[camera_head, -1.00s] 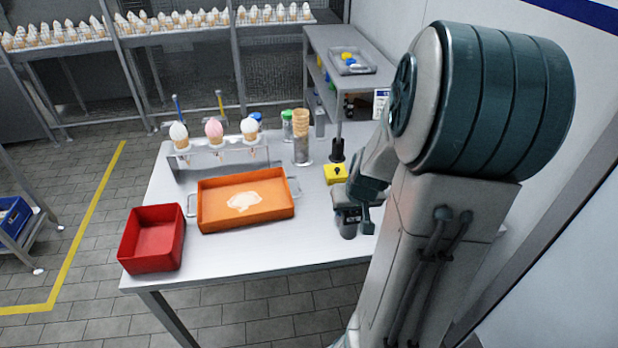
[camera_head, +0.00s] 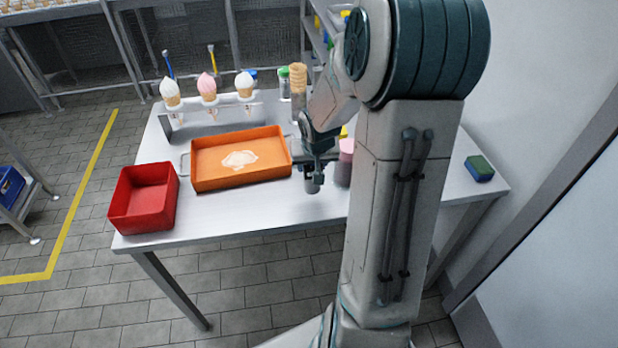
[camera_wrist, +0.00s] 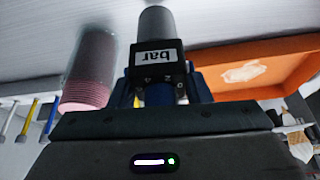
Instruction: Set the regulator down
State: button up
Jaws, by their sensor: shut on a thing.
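My gripper (camera_head: 316,158) is over the metal table (camera_head: 255,215), just right of the orange tray. It is shut on the regulator, which has a grey cylinder (camera_head: 312,184) pointing down at the table. In the wrist view the regulator (camera_wrist: 158,62) shows a black block marked "bar" between my gripper's fingers (camera_wrist: 160,88), with the grey cylinder beyond it. I cannot tell whether the cylinder's end touches the table.
The orange tray (camera_head: 204,180) with a white patch lies left of my gripper, and a red bin (camera_head: 144,200) further left. A pink stack (camera_head: 346,158) stands close on the right; it also shows in the wrist view (camera_wrist: 88,75). Cones in a holder (camera_head: 212,119) stand behind. Front table is clear.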

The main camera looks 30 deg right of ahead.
aim_at(309, 175)
jog(key=shift+w+a+f, duration=0.25)
jog(key=shift+w+f, duration=0.05)
jog(key=shift+w, duration=0.1)
jog(key=shift+f+b, duration=0.5)
jog(key=shift+f, duration=1.45)
jog(key=shift+f, duration=0.15)
jog(key=o, duration=1.1)
jog(key=shift+o, duration=0.2)
